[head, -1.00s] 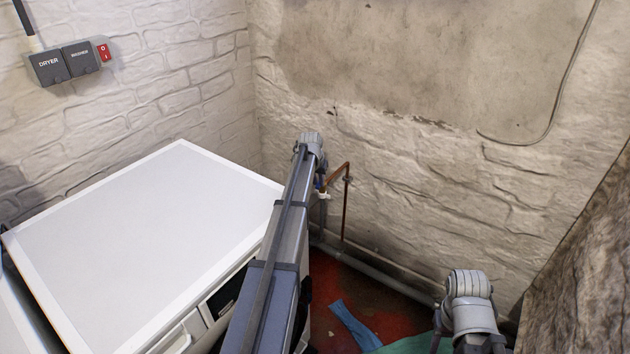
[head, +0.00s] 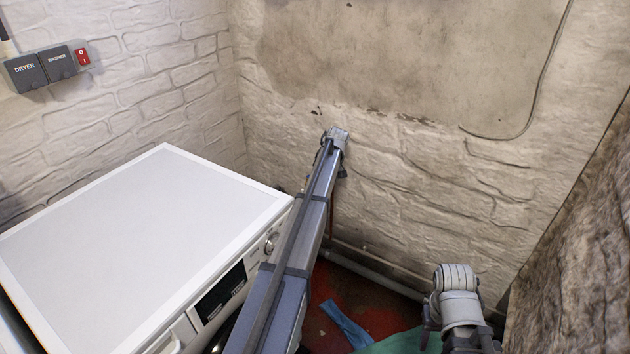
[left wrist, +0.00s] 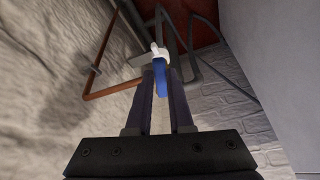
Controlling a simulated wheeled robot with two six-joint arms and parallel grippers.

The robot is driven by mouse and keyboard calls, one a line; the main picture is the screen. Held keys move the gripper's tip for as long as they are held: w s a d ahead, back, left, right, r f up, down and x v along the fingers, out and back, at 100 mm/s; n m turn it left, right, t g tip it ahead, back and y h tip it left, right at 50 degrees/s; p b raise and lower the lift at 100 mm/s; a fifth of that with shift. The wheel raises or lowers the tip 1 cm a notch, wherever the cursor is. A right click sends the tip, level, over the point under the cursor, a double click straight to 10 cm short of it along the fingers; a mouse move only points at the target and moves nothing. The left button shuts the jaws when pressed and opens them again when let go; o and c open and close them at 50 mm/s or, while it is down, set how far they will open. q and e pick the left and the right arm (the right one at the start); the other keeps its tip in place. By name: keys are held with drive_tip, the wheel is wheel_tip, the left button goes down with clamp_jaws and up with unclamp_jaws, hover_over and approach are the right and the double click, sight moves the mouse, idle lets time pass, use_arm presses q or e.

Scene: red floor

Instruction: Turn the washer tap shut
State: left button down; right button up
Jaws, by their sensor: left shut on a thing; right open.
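The washer tap shows in the left wrist view as a white body (left wrist: 157,50) with a blue lever handle (left wrist: 161,80), on pipes by the wall. My left gripper (left wrist: 163,82) is shut on the blue handle, which sits between its two dark fingers. In the head view my left arm reaches toward the back wall and hides the tap and nearly all of that gripper. My right gripper (head: 461,340) is low at the right of the head view, open, apart from the tap and partly cut off by the bottom edge.
A white washing machine (head: 140,250) stands at left, close to my left arm. A copper pipe (left wrist: 101,60) bends beside the tap. A grey pipe (head: 375,272) runs along the wall's foot. Blue cloth (head: 345,325) and green cloth (head: 395,343) lie on the red floor.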

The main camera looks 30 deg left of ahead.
use_arm(q)
drive_tip(key=shift+w+d+n+g, duration=0.15)
drive_tip(key=shift+w+n+g, duration=0.25)
drive_tip(key=shift+n, duration=0.5)
drive_tip(key=shift+w+d+n+g, duration=0.1)
drive_tip(key=shift+w+n+g, duration=0.3)
drive_tip(key=shift+n, duration=0.5)
use_arm(e)
drive_tip(key=shift+w, duration=0.35)
use_arm(q)
drive_tip(key=shift+w, duration=0.15)
drive_tip(key=c, duration=0.8)
unclamp_jaws()
drive_tip(key=p+v, duration=0.7)
drive_tip(key=shift+d+r, duration=0.25)
drive_tip(key=shift+r, duration=0.1)
use_arm(e)
wheel_tip(320, 180, up, 7)
